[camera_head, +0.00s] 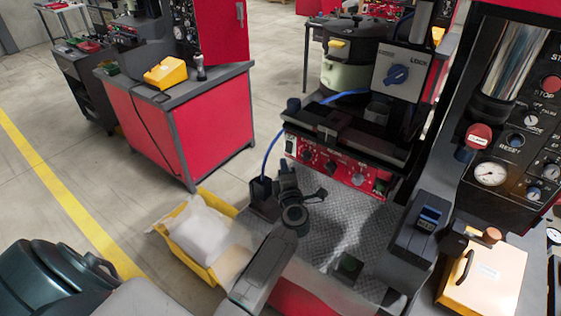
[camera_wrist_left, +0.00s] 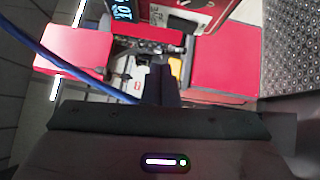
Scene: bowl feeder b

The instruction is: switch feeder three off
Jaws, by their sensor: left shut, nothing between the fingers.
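My left gripper (camera_head: 287,172) reaches up over the grey checkered plate, below the left end of a red control panel (camera_head: 338,168). In the left wrist view its dark fingers (camera_wrist_left: 160,84) are together with nothing held. The panel carries several small dark knobs and buttons; its labels are too small to read, so I cannot tell which belongs to feeder three. A round feeder (camera_head: 345,66) stands behind it, with a grey box bearing a blue rotary knob (camera_head: 397,74). No contact between gripper and panel is clear. My right gripper is not in view.
A blue cable (camera_head: 270,150) runs close to the gripper's left, also in the left wrist view (camera_wrist_left: 62,62). A yellow bin (camera_head: 187,258) with a white bag stands left. A black panel with gauges (camera_head: 491,174) rises right. The checkered plate (camera_head: 335,235) is largely clear.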

